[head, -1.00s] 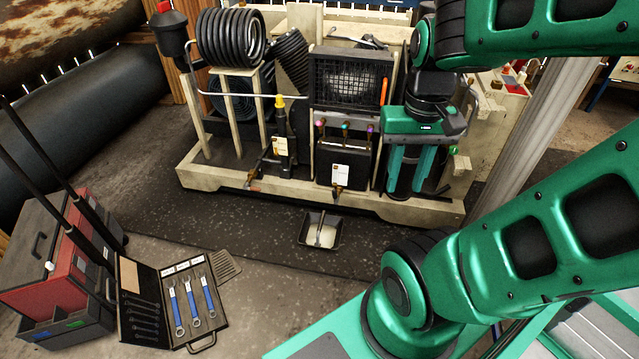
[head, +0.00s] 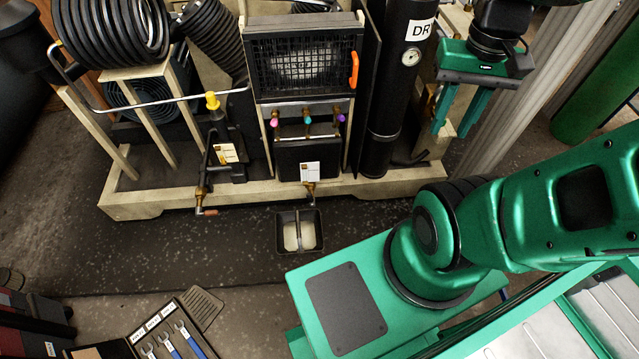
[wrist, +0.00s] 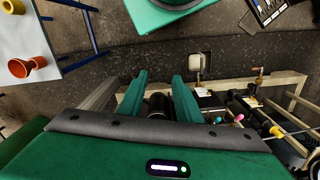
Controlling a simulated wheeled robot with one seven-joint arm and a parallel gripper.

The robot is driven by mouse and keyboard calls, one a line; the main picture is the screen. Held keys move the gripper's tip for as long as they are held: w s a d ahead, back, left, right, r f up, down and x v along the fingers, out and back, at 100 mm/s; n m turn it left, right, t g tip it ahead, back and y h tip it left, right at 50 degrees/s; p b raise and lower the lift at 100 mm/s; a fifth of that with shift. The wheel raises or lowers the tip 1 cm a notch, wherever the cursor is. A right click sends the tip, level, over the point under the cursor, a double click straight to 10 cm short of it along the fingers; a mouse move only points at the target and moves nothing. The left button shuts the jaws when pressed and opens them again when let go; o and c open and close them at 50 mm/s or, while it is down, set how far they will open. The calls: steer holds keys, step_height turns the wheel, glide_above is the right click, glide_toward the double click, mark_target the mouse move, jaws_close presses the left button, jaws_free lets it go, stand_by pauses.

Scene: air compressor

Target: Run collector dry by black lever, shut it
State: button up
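A black box (head: 300,158) with a white tag hangs below three coloured knobs on the compressor stand. A small brass drain valve (head: 310,190) sits under it; its lever is too small to make out. A second drain valve (head: 203,205) with a reddish handle is at left, below a black unit with a yellow cap (head: 212,101). The tags are unreadable, so I cannot tell which is the collector. My gripper (head: 458,132) is open and empty, right of the black dryer cylinder (head: 384,125). In the wrist view its fingers (wrist: 160,76) are apart, pointing toward the floor and stand.
A drip tray (head: 284,240) with pale contents stands on the floor under the middle valve; it also shows in the wrist view (wrist: 208,64). The stand's front beam (head: 255,195) runs across. An open wrench case (head: 165,300) lies at lower left.

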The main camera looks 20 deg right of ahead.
steer(key=shift+w+a, duration=0.2)
steer(key=shift+w, duration=0.05)
steer(key=shift+o, duration=0.7)
steer(key=w+a+f+n+h, duration=0.1)
steer(key=w+f+n, duration=0.3)
steer(key=w+f, duration=0.6)
steer(key=w+a+f+n+h, duration=0.1)
steer(key=w+a+f+n, duration=0.15)
steer(key=w+f, duration=0.75)
steer(key=n+y, duration=0.1)
steer(key=n, duration=0.7)
glide_above(309, 194)
steer(key=shift+t, duration=0.4)
steer(key=f, duration=2.8)
steer(key=shift+s+a+f, duration=0.15)
steer(key=shift+a+f, duration=0.05)
steer(key=shift+a, duration=0.05)
steer(key=shift+f, duration=0.65)
steer(key=f, duration=0.9)
steer(key=shift+w+d+f, duration=0.3)
steer(key=shift+f, duration=0.05)
